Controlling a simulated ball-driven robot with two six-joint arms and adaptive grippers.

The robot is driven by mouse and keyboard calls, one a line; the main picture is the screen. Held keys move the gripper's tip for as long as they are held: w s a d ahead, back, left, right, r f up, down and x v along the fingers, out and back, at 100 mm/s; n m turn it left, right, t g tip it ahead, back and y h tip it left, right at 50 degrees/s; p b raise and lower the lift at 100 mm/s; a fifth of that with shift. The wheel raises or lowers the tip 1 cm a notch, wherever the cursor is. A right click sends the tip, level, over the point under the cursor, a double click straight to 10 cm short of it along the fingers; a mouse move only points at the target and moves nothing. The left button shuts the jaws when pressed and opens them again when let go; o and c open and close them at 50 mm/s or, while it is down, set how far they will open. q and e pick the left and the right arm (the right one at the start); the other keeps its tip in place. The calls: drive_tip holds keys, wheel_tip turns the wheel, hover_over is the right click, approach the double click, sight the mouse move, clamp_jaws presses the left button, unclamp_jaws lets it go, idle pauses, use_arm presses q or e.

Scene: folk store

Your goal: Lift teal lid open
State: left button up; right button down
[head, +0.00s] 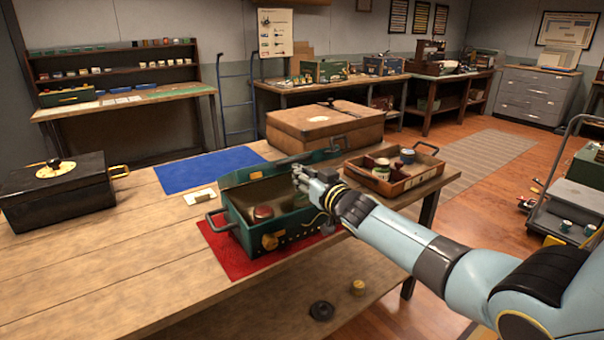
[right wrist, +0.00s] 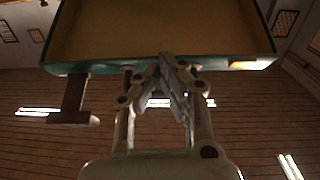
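The teal box (head: 243,233) sits on a red mat (head: 222,250) at the table's front edge. Its teal lid (head: 240,174) is raised along the back side, and the box interior shows, with a red round item (head: 263,212) inside. My right gripper (head: 302,178) is over the box's right part, at the lid. In the right wrist view the lid's brown underside and teal rim (right wrist: 100,66) fill the top. My right gripper's fingertips (right wrist: 166,62) are together and overlap that rim; contact is unclear. My left gripper is not in view.
A brown case (head: 325,130) stands behind the box. An open wooden tray (head: 425,172) with jars is at its right. A blue mat (head: 210,170) and a black box (head: 60,195) lie to the left. The table's front left is bare.

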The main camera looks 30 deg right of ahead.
drive_tip(key=shift+r, duration=0.1)
drive_tip(key=shift+w+r+p, duration=0.35)
drive_tip(key=shift+r+p, duration=0.1)
drive_tip(key=shift+r, duration=0.1)
drive_tip(key=shift+w+r+p, duration=0.3)
drive_tip(key=shift+r+p, duration=0.15)
drive_tip(key=shift+r, duration=0.05)
drive_tip(key=shift+w+r, duration=0.1)
drive_tip(key=shift+w, duration=0.05)
idle(0.4)
drive_tip(key=s+p, duration=0.4)
drive_tip(key=s, duration=0.7)
drive_tip(key=shift+d+p, duration=0.15)
drive_tip(key=shift+p, duration=0.2)
